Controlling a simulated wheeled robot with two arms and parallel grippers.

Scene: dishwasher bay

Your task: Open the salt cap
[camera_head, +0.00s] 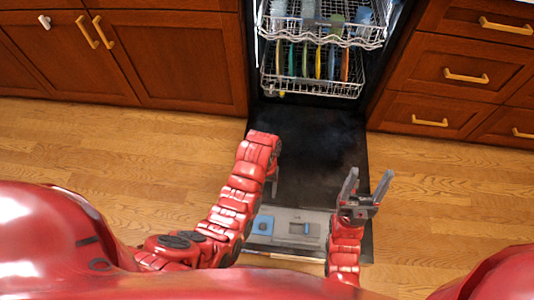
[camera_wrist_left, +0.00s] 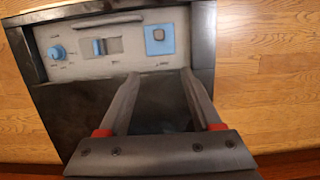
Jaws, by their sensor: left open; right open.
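The dishwasher door (camera_head: 315,150) lies folded down. Its near end carries a pale control panel (camera_head: 284,239), also in the left wrist view (camera_wrist_left: 120,66). On the panel are a square blue cap (camera_wrist_left: 160,39), a blue-latched compartment (camera_wrist_left: 100,46) and a round blue knob (camera_wrist_left: 58,52). I cannot tell from the markings which is the salt cap; all look closed. My left gripper (camera_wrist_left: 160,75) is open and empty, its fingertips pointing at the panel below the square cap. In the head view its arm mostly hides it. My right gripper (camera_head: 370,174) is open and empty over the door's right edge.
The lower rack (camera_head: 312,88) with several plates and the upper rack (camera_head: 325,36) stand in the dishwasher at the back. Wooden cabinets (camera_head: 170,60) and drawers (camera_head: 455,75) flank it. The wood floor (camera_head: 450,195) is clear on both sides.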

